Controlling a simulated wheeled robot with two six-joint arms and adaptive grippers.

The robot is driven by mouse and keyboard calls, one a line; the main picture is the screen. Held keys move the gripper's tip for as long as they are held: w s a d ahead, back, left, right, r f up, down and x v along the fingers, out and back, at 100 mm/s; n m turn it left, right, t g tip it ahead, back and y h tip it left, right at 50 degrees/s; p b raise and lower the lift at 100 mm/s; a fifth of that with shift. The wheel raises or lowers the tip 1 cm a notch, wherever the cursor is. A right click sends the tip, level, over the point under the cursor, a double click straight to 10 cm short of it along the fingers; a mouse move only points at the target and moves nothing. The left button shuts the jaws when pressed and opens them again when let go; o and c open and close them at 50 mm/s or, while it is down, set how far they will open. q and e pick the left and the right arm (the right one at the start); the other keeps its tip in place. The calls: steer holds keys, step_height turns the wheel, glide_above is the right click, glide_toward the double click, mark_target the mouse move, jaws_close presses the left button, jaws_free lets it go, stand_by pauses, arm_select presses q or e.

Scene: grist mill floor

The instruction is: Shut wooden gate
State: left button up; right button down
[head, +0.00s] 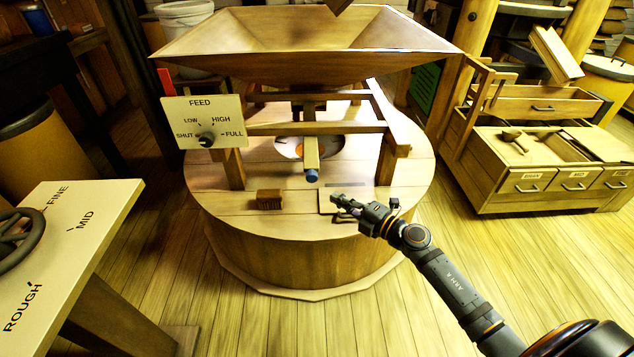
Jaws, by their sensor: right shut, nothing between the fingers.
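A small flat wooden panel (326,207), which looks like the wooden gate, lies at the front of the round wooden millstone casing (225,201). A dark slot or edge shows just behind it. My right gripper (338,200) is shut and empty, with its fingertips over this panel. I cannot tell whether they touch it. The gripper and wrist hide part of the panel, so how far it stands open is unclear. My left gripper is not in view.
A hopper (300,66) on a wooden frame stands over the casing, with a feed dial (207,139) at left. A brown block (268,199) lies left of my gripper. A handwheel table (95,215) is at left, a drawer bin (500,185) at right.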

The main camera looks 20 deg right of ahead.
mark_target(309, 175)
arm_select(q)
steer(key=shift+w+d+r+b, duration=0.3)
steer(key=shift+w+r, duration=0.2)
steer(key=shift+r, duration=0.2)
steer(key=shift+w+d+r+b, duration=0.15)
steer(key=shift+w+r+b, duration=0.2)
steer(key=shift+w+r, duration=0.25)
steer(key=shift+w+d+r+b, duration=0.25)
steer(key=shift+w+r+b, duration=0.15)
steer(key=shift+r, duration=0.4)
arm_select(e)
steer(key=w+a, duration=0.2)
steer(key=w, duration=0.8)
steer(key=shift+a+f, duration=0.3)
steer(key=shift+f, duration=0.15)
steer(key=shift+w, duration=0.25)
